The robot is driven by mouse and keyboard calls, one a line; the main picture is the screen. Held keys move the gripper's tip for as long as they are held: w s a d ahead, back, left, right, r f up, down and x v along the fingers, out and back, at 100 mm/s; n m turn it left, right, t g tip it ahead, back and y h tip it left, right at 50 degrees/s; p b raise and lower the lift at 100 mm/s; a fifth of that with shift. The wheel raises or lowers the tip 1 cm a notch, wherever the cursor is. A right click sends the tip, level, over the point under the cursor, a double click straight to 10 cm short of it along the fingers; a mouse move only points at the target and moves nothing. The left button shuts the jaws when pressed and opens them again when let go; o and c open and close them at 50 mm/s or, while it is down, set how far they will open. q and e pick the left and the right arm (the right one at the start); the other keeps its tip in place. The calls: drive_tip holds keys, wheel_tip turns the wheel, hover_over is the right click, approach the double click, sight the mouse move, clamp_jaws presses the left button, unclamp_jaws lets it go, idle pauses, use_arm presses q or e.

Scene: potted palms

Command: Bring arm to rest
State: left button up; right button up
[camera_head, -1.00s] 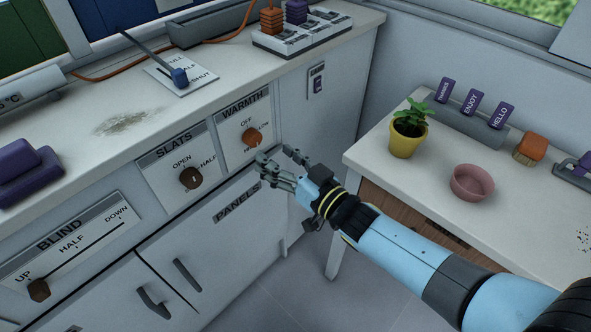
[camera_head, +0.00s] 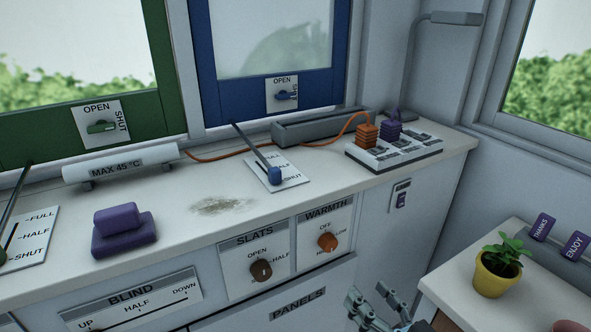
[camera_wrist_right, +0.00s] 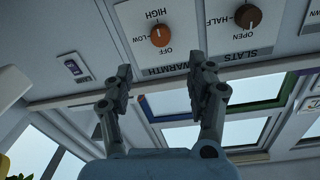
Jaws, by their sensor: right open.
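My right gripper (camera_head: 372,308) shows at the bottom edge of the head view, below the counter front and left of the side table. In the right wrist view its two fingers (camera_wrist_right: 163,85) stand apart with nothing between them. The orange WARMTH knob (camera_head: 327,242) is on the panel above the gripper, apart from it; it also shows in the wrist view (camera_wrist_right: 161,37). The brown SLATS knob (camera_head: 261,270) is left of it and shows in the wrist view (camera_wrist_right: 248,16). My left gripper is not in view.
The counter (camera_head: 330,190) carries a purple block (camera_head: 124,229), a blue-handled lever (camera_head: 275,175) and a board with orange and purple stacks (camera_head: 395,150). A yellow pot with a plant (camera_head: 494,276) stands on the side table (camera_head: 455,282). Open space lies between counter and table.

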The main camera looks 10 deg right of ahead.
drive_tip(key=s+d+f+m+g+h+b, duration=0.1)
drive_tip(key=s+d+f+g+h+b, duration=0.15)
drive_tip(key=s+f, duration=0.75)
drive_tip(key=s+d+f+m+g+h+b, duration=0.15)
drive_tip(key=s+d+f+g, duration=0.35)
drive_tip(key=f, duration=0.9)
drive_tip(key=s+d+f+n+g+h, duration=0.1)
drive_tip(key=s+f+g, duration=0.3)
drive_tip(key=s, duration=0.9)
drive_tip(key=s+d+f+n+g+h, duration=0.1)
drive_tip(key=s+d+f+g, duration=0.1)
drive_tip(key=s+f+g, duration=0.3)
drive_tip(key=s+f, duration=0.3)
drive_tip(key=s, duration=0.4)
drive_tip(key=shift+s+d, duration=0.2)
drive_tip(key=shift+s, duration=0.2)
